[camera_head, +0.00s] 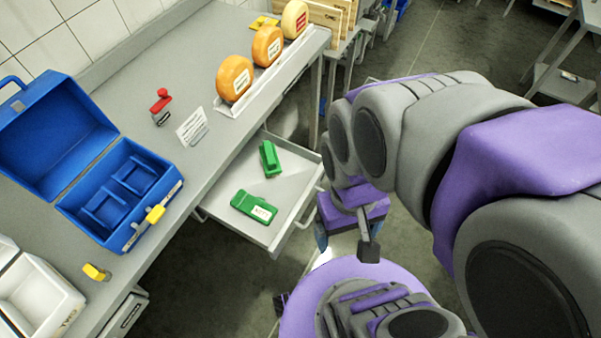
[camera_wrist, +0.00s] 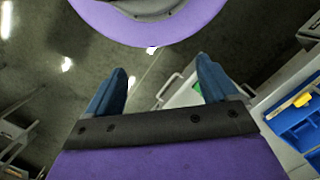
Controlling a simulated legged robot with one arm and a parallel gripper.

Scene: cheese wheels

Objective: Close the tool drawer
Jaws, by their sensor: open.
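The tool drawer (camera_head: 222,207) is pulled out from under the grey workbench in the head view, its inside in plain sight. Two green tools lie in it: one near the back (camera_head: 269,158) and a larger one with a white label (camera_head: 254,207). My gripper (camera_head: 322,236) is to the right of the drawer, partly hidden by my own arm, and looks apart from it. In the wrist view my gripper (camera_wrist: 161,84) has its two blue fingers spread with nothing between them touching. Part of the drawer (camera_wrist: 180,92) shows beyond the fingers, with its handle.
On the workbench (camera_head: 180,65) stand an open blue toolbox (camera_head: 130,235), a red-topped stamp (camera_head: 160,107), a small white sign (camera_head: 192,127) and three cheese wheels (camera_head: 267,46) on a white board. A white box (camera_head: 40,295) is at the lower left.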

